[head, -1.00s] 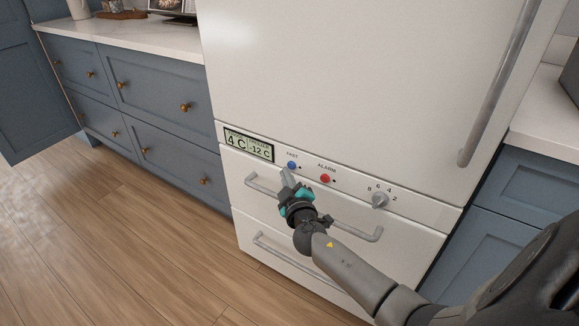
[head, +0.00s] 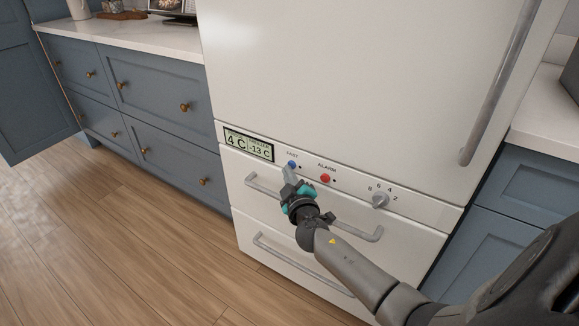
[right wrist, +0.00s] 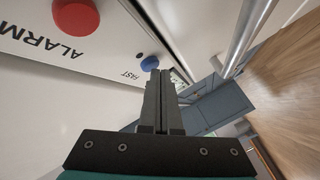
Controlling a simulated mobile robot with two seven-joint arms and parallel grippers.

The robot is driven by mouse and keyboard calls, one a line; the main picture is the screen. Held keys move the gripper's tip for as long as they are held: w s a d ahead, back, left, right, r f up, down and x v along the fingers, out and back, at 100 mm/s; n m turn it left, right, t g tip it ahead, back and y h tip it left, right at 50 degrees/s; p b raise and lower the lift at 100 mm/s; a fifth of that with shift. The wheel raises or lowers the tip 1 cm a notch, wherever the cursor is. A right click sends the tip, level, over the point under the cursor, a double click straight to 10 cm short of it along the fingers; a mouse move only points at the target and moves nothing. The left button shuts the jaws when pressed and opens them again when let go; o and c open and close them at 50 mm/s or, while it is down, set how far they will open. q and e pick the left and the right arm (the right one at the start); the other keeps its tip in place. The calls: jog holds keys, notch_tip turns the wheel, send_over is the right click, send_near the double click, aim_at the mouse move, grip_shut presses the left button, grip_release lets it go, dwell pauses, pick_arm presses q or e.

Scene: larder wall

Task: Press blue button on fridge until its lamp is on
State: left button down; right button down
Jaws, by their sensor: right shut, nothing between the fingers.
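The blue button (head: 292,164) sits under the word FAST on the white fridge's (head: 340,90) control strip. A small dark dot, which looks like its lamp, sits beside it and looks unlit. My right gripper (head: 287,169) is shut and empty, with its fingertips at the blue button's lower edge. In the right wrist view the fingertips (right wrist: 160,73) overlap the edge of the blue button (right wrist: 149,63). I cannot tell whether they touch it. My left gripper is not in view.
The red ALARM button (head: 325,178) and a grey dial (head: 380,200) are to the right on the same strip. A display (head: 248,145) reading 4 C and -13 C is to the left. A drawer handle (head: 358,231) runs below, behind my right gripper.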

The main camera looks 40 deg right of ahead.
jog(key=shift+d, duration=0.1)
dwell(0.3)
jog(key=shift+s+a, duration=0.2)
jog(key=shift+a, duration=0.3)
jog(key=s+a, duration=0.2)
jog(key=a, duration=0.3)
jog(key=shift+s+a, duration=0.15)
jog(key=shift+a, duration=0.15)
